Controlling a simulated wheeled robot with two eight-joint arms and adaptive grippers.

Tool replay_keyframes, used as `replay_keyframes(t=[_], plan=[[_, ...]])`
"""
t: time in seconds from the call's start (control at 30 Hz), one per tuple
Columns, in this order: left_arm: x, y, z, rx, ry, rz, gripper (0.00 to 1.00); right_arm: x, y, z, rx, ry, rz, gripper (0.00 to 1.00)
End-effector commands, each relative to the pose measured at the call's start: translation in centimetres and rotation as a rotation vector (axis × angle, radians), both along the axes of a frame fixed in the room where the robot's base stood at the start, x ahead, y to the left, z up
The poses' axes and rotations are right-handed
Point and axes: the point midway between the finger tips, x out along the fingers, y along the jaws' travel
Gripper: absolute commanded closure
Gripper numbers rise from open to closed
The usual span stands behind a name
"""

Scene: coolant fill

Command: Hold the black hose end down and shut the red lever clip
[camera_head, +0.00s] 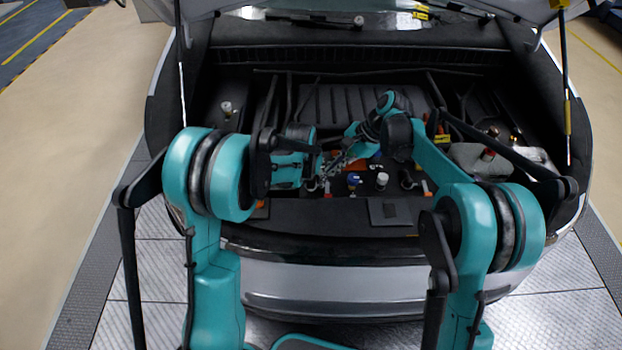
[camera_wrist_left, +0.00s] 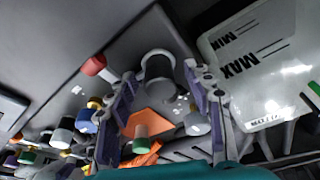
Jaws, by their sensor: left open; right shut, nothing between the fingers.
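In the left wrist view my left gripper (camera_wrist_left: 160,75) is open, its two fingers spread on either side of a dark, rounded cylindrical part (camera_wrist_left: 158,92) that looks like the black hose end. I cannot tell whether the fingers touch it. A red-ended part (camera_wrist_left: 93,65) sticks out just left of the fingers; it may be the red lever clip, and its position is unclear. In the head view my left gripper (camera_head: 316,180) is low in the engine bay. My right gripper (camera_head: 336,164) is shut and empty close beside it. The hose end is hard to make out there.
A white reservoir (camera_wrist_left: 255,75) marked MIN and MAX stands right of the left gripper. An orange part (camera_wrist_left: 150,122) and a green cap (camera_wrist_left: 141,143) lie below the fingers. Several coloured caps crowd the lower left. A blue cap (camera_head: 354,180) and a white cap (camera_head: 382,179) stand nearby.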

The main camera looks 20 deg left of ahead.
Motion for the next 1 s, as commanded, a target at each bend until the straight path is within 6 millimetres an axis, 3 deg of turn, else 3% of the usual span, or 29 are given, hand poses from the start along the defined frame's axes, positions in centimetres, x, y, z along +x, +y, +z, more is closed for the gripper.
replay_keyframes(t=[0.17, 0.4, 0.6, 1.0], plan=[[-0.6, 0.1, 2.1, 0.000, 0.000, 0.000, 0.48, 0.0, 0.0, 0.0, 0.000, 0.000, 0.000, 1.00], [-2.0, 0.3, 7.2, 0.000, 0.000, 0.000, 0.48, 0.0, 0.0, 0.0, 0.000, 0.000, 0.000, 1.00], [-2.8, 0.4, 10.3, 0.000, 0.000, 0.000, 0.48, 0.0, 0.0, 0.0, 0.000, 0.000, 0.000, 1.00], [-3.4, 0.4, 11.7, 0.000, -0.004, 0.002, 0.48, -0.2, -0.4, 0.4, -0.003, -0.015, 0.003, 1.00]])
